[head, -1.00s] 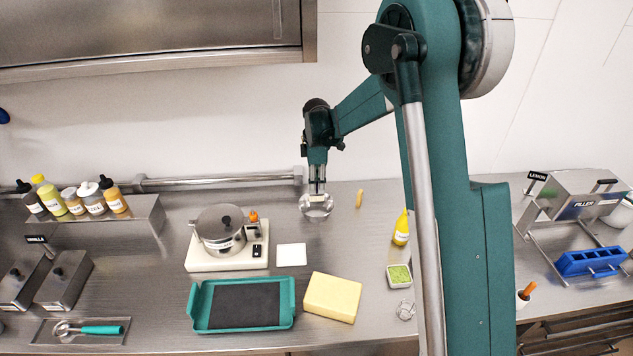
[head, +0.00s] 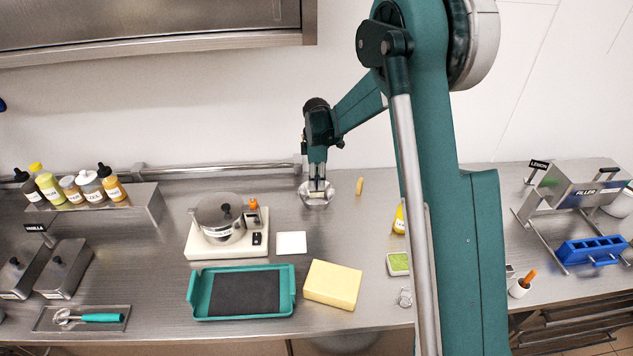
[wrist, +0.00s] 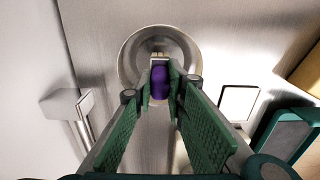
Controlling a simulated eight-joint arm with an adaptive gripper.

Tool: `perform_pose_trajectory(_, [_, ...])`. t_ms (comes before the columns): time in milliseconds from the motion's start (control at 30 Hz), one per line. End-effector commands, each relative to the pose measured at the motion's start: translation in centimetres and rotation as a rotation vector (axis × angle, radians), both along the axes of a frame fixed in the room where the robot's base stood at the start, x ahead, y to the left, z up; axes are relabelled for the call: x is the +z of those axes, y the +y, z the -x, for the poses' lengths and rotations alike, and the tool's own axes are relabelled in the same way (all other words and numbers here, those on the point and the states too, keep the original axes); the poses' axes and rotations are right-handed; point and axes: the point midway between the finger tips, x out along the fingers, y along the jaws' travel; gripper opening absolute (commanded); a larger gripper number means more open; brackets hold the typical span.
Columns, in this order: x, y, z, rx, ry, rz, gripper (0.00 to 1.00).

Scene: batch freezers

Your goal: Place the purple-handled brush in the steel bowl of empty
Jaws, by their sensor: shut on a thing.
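My gripper (head: 317,178) points straight down at the steel bowl (head: 304,197) near the back of the counter. In the wrist view, its green fingers (wrist: 160,100) are shut on the purple handle of the brush (wrist: 160,82). The pale end of the brush lies over the bowl (wrist: 132,58), within its outline. In the head view, the fingers and the brush are small, at the bowl's opening. I cannot tell whether the brush touches the bowl's bottom.
Left of the bowl is a pot (head: 222,232) on a white base, with a white square (head: 291,243) nearby. A teal tray (head: 194,296) and a yellow block (head: 332,284) are in front. A small tan piece (head: 360,186) lies right of the bowl.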

Motion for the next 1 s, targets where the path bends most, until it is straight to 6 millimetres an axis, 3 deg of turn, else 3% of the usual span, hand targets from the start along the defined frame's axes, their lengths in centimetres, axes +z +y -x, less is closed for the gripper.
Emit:
perform_pose_trajectory(33, [0.01,0.0,0.0,0.0,0.0,0.0,0.02])
perform_pose_trajectory(67, [0.01,0.0,0.0,0.0,0.0,0.0,0.18])
perform_pose_trajectory(167, [0.01,0.0,0.0,0.0,0.0,0.0,0.31])
perform_pose_trajectory(833, [0.06,0.0,0.0,0.0,0.0,0.0,0.31])
perform_pose_trajectory(1000, [0.87,0.0,0.01,0.0,0.0,0.0,0.31])
